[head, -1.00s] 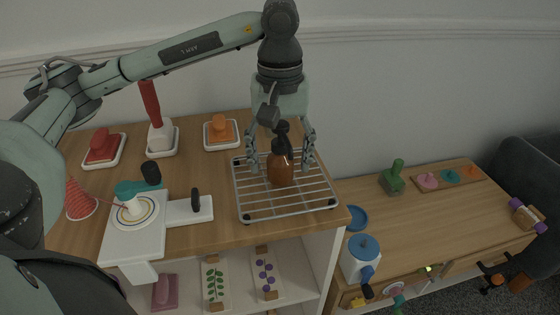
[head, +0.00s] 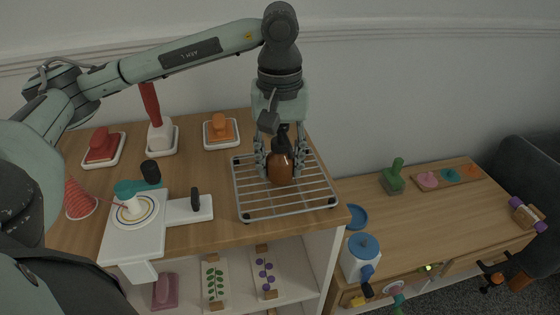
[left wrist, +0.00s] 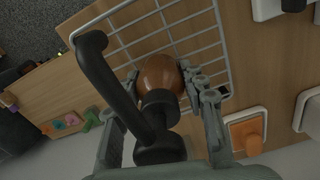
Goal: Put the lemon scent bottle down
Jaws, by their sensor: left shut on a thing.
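The lemon scent bottle (head: 280,168) is an amber bottle with a black pump top. It stands upright on the wire rack (head: 287,213) on the wooden counter, in the head view. My left gripper (head: 281,165) comes from above with its fingers on both sides of the bottle, shut on it. In the left wrist view the bottle (left wrist: 160,76) lies between the fingers, its black pump toward the camera and the rack's wires behind it. Whether its base fully touches the rack is hard to tell. My right gripper is not in view.
Red (head: 103,147) and orange (head: 220,130) stamps on trays and a red-handled white block (head: 160,136) stand behind left. A white winding device (head: 137,222) stands at the front left. A lower wooden cabinet (head: 430,226) on the right holds a blue-lidded jug (head: 361,258).

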